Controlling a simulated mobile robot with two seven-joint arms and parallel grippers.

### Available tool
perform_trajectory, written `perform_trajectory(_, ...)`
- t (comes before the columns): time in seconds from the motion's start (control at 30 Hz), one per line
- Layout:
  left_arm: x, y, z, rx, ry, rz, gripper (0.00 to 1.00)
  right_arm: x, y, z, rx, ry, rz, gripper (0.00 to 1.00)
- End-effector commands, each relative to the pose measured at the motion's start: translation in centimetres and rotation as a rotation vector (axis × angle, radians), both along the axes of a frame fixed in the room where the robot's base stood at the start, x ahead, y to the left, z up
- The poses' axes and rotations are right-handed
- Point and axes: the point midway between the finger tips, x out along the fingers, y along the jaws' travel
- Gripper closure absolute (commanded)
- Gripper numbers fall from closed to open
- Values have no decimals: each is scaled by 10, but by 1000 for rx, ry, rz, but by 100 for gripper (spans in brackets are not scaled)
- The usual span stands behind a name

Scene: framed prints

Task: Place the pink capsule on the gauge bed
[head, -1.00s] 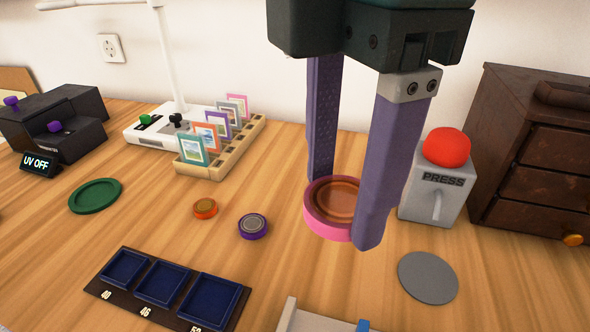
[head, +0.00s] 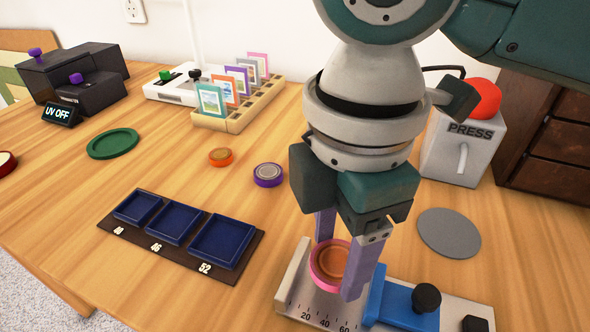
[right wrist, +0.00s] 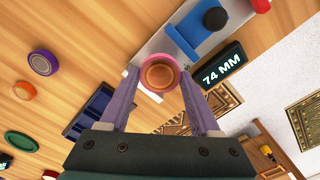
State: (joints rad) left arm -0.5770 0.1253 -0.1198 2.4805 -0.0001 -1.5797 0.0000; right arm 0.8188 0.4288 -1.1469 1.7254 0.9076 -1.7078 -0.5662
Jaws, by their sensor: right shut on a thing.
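The pink capsule (head: 329,266) is a round pink ring with a copper-brown centre. My right gripper (head: 338,268) is shut on it, one purple finger on each side. It is over the left part of the gauge bed (head: 297,275), a pale plate with a printed scale and a blue sliding jaw (head: 396,301). I cannot tell whether the capsule touches the bed. In the right wrist view the capsule (right wrist: 159,75) is between the fingertips, left of the blue jaw (right wrist: 196,30), and a display (right wrist: 222,64) reads 74 MM. My left gripper is not in view.
A tray with blue square wells (head: 222,242) lies left of the gauge. Orange (head: 221,156) and purple (head: 268,175) capsules, a green disc (head: 113,143) and a grey disc (head: 449,232) lie on the table. A red-button press box (head: 461,146) stands behind right.

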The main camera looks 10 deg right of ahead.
Motion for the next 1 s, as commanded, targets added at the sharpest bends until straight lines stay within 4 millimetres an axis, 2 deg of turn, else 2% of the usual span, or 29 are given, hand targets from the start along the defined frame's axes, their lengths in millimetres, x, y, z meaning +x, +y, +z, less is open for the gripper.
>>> perform_trajectory(0.2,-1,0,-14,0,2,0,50,-1,0,-36,-1,3,-1,91)
perform_trajectory(0.6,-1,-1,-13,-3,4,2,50,-1,0,-41,0,2,1,91)
perform_trajectory(0.63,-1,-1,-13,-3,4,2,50,-1,0,-41,0,1,1,34)
perform_trajectory(0.73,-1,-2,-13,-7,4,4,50,-1,0,-41,0,1,1,24)
perform_trajectory(1.0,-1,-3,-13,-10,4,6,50,0,0,-39,0,0,1,24)
